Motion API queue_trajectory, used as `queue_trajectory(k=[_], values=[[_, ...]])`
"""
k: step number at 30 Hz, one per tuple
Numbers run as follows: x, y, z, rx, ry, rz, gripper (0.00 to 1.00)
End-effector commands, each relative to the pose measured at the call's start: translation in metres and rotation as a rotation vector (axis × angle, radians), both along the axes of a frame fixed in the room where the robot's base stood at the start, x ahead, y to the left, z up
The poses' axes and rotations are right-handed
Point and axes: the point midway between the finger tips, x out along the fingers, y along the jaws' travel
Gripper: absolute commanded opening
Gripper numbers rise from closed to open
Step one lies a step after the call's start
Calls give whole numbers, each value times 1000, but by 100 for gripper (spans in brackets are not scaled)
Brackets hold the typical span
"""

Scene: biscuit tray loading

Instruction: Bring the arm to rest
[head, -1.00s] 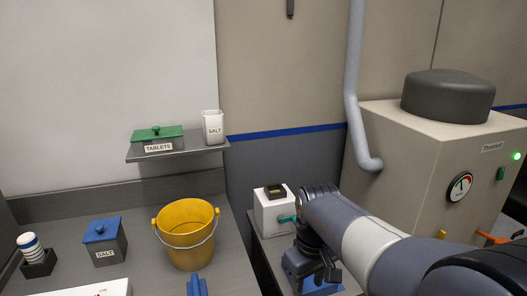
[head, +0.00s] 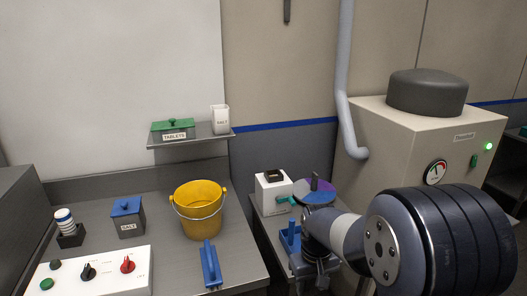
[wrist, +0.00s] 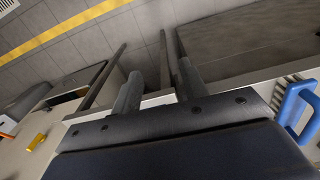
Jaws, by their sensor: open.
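My arm (head: 345,235) reaches in from the lower right of the head view, its large dark joint filling much of that corner. Its far end is bent down over the small side bench, and the jaws are hard to make out there. In the wrist view my gripper (wrist: 158,86) shows two dark fingers set apart with nothing between them. A blue handle (wrist: 297,105) is to the right of the fingers, apart from them.
Left counter: yellow bucket (head: 198,222), blue-lidded salt box (head: 127,228), blue-handled tool (head: 211,265), control panel (head: 110,276). A large beige machine (head: 400,150) stands at right.

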Motion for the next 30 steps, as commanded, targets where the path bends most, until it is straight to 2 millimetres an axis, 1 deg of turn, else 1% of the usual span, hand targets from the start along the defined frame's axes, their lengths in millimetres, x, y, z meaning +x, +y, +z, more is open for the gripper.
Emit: queue_trajectory(k=[9, 15, 30], values=[[14, -14, -30, -1, 4, -121, 41], [18, -19, -41, 0, 2, -159, 41], [17, -20, -44, -1, 2, -168, 41]])
